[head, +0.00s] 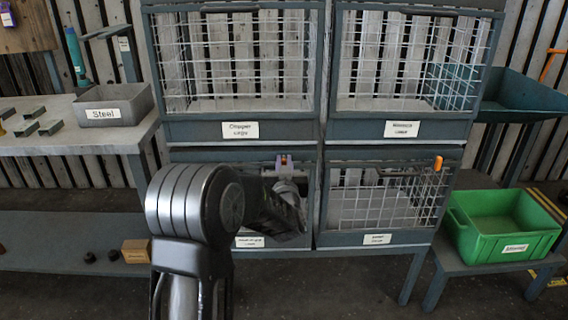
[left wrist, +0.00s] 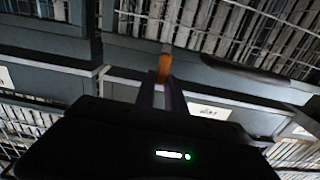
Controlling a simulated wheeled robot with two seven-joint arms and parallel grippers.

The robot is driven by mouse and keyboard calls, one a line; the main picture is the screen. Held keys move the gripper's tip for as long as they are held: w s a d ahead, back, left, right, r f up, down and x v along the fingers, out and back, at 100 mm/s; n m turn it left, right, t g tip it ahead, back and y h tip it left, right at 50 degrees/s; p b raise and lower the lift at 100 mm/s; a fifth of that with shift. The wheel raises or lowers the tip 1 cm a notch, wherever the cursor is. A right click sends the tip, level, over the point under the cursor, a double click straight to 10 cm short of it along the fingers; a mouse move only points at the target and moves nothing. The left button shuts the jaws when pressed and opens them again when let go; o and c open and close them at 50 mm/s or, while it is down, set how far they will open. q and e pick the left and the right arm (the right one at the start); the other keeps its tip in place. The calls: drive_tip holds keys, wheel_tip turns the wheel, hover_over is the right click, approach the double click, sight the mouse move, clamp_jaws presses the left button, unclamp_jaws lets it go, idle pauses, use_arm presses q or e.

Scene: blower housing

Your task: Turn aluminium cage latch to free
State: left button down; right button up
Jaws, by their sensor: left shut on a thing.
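The aluminium cage is the lower left wire cage, its front frame (head: 312,200) mostly hidden behind my left arm; its label (head: 250,242) is too small to read surely. My left gripper (head: 284,163) is at the top edge of this cage's front. In the left wrist view the fingers (left wrist: 162,85) are shut on an orange latch (left wrist: 164,62), which sticks up between their tips. My right gripper is in neither view.
The lower right cage has its own orange latch (head: 437,163) at its top right. Two wire cages stand above, one labelled copper (head: 240,130). A green crate (head: 505,235) stands at right. A steel tray (head: 115,105) sits on the left bench (head: 60,135).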

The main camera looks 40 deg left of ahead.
use_arm(q)
drive_tip(key=shift+m, duration=0.3)
drive_tip(key=shift+w+d+f+m+p, duration=0.1)
drive_tip(key=shift+d+f+m+p, duration=0.1)
drive_tip(key=shift+m+p, duration=2.1)
drive_tip(key=shift+w+d+f+m+p, duration=0.15)
drive_tip(key=shift+m+p, duration=0.9)
drive_tip(key=shift+m, duration=2.45)
drive_tip(key=shift+w+d+f+m+p, duration=0.1)
drive_tip(key=shift+f+m+p, duration=0.15)
drive_tip(key=shift+m+p, duration=2.05)
drive_tip(key=shift+m+b, duration=0.65)
drive_tip(key=shift+m, duration=0.05)
drive_tip(key=c, duration=1.4)
unclamp_jaws()
drive_tip(key=v, duration=0.7)
drive_tip(key=shift+s+d, duration=0.3)
